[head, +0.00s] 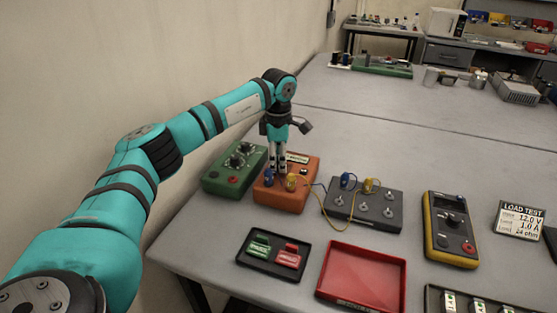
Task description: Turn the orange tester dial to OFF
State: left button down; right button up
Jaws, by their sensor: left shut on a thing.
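The orange tester (284,200) is a small orange box on the grey table, between a green box and a dark grey box. A pale label sits on its far right part, too small to read for sure. A blue plug and a yellow plug stand at its front. My left gripper (278,168) points straight down onto the tester's top, with its fingers shut on the dial. The dial itself is hidden behind the fingers, so its setting cannot be seen. My right gripper is not in view.
A green box (228,176) with knobs stands close at left, and a dark grey box (372,216) with leads at right. In front lie a black tray (253,266) with green and red tags and an empty red tray (362,275). A yellow multimeter (450,228) lies at right.

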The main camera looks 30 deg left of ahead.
pick_arm(q)
jog(key=n+p, duration=0.1)
jog(key=n, duration=0.2)
jog(key=shift+r, duration=0.1)
jog(key=n+p, duration=0.1)
jog(key=n, duration=0.3)
jog(key=shift+n+p, duration=0.3)
jog(key=n+p, duration=0.1)
jog(key=n, duration=0.3)
jog(key=shift+d+n+p, duration=0.1)
jog(key=shift+n+p, duration=0.4)
jog(key=shift+n, duration=1.6)
jog(key=c, duration=1.1)
grip_release()
jog(key=shift+o, duration=0.2)
